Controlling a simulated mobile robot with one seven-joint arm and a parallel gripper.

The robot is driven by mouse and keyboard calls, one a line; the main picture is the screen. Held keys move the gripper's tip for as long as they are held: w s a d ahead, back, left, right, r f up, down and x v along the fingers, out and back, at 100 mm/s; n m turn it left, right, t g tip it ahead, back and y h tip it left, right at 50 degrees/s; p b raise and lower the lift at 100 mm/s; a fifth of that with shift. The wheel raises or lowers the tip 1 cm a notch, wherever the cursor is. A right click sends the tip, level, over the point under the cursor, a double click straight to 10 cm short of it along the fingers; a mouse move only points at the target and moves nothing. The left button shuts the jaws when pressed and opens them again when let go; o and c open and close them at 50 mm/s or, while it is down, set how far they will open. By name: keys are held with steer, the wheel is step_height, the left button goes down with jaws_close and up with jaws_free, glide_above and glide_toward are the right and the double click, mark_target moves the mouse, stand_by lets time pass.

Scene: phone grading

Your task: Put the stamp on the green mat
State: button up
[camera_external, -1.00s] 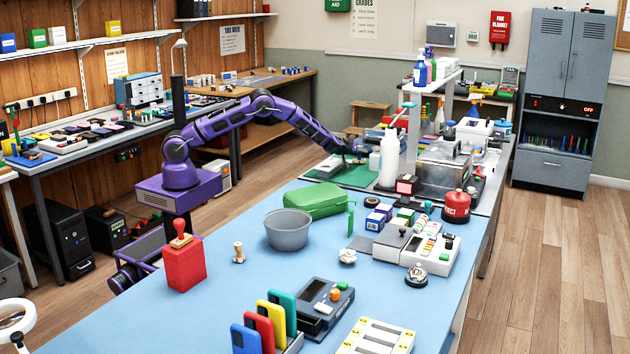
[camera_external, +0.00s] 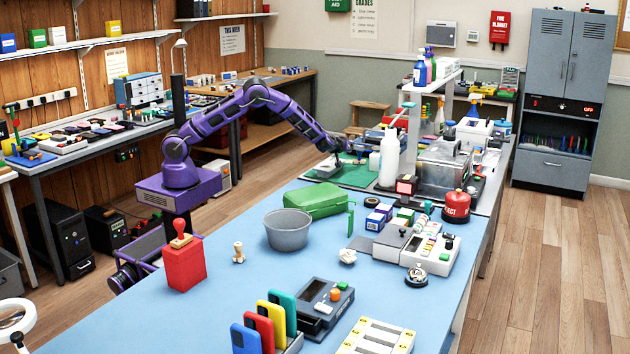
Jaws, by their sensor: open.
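A small wooden stamp-like piece (camera_external: 239,252) stands upright on the blue table, left of the grey bowl. A red-handled stamp (camera_external: 180,234) sits on top of a red box (camera_external: 185,265) at the table's left edge. I cannot tell which one the task means. The green mat (camera_external: 356,177) lies on the far worktop, partly hidden by my arm and the white bottle. My gripper (camera_external: 336,161) is open over the mat's left part, close to a small pale object (camera_external: 326,170) there. Its fingertips are too small to see clearly, and I see nothing held.
A white bottle (camera_external: 389,158) stands at the mat's right edge, beside a metal machine (camera_external: 440,167). A green case (camera_external: 317,200) and a grey bowl (camera_external: 287,231) stand on the blue table (camera_external: 215,320) nearer the camera. The table's left middle is mostly clear.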

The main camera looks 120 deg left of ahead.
steer(key=v, duration=0.6)
steer(key=shift+d, duration=0.25)
steer(key=shift+r, duration=0.15)
